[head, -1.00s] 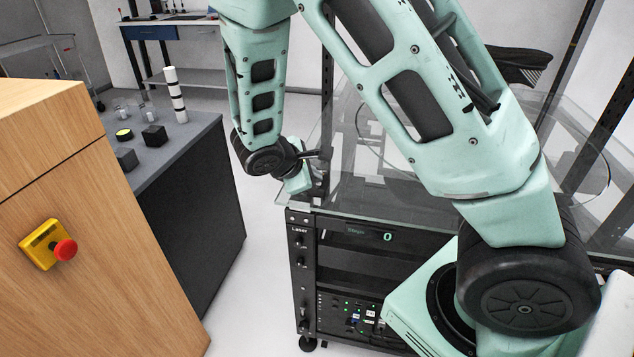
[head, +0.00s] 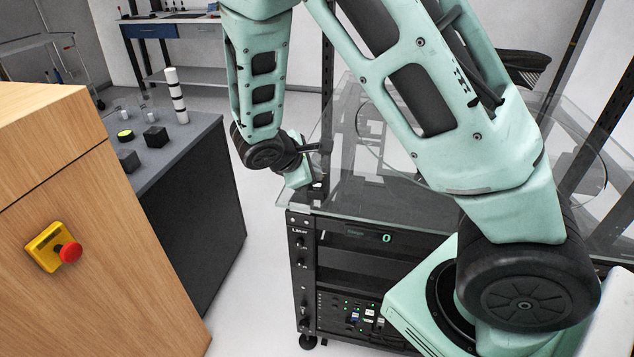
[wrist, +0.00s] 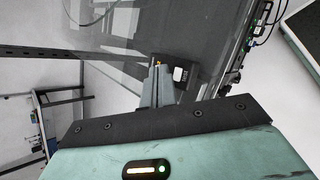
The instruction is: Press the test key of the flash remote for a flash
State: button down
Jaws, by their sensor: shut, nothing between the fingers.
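The flash remote appears to be a small dark box with a pale key (wrist: 180,74) on the glass top in the wrist view. In the head view a small dark shape at the near left corner of the glass may be it, too small to be sure. My gripper (wrist: 157,66) is shut and empty. Its fingertips are right beside the dark box, just left of the pale key in the wrist view. I cannot tell whether they touch it. In the head view the fingertips are too small to make out.
The glass top (head: 375,203) sits on a black rack (head: 345,262) with a display reading 0. A wooden cabinet (head: 70,170) with a red button (head: 70,252) stands left. A grey bench (head: 195,150) holds small blocks and a striped post. Floor shows between.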

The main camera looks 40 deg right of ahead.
jog(key=shift+r+p, duration=1.45)
jog(key=shift+r, duration=0.75)
jog(key=s+a+r+m+g+y, duration=0.1)
jog(key=s+a+r+y, duration=0.3)
jog(key=s+a, duration=0.7)
jog(key=s+a+r+m+g+y, duration=0.1)
jog(key=s+a+r+m+y, duration=0.2)
jog(key=s+a, duration=0.9)
jog(key=s+r+y, duration=0.1)
jog(key=y, duration=0.1)
jog(key=shift+a+y, duration=0.15)
jog(key=shift+y, duration=0.15)
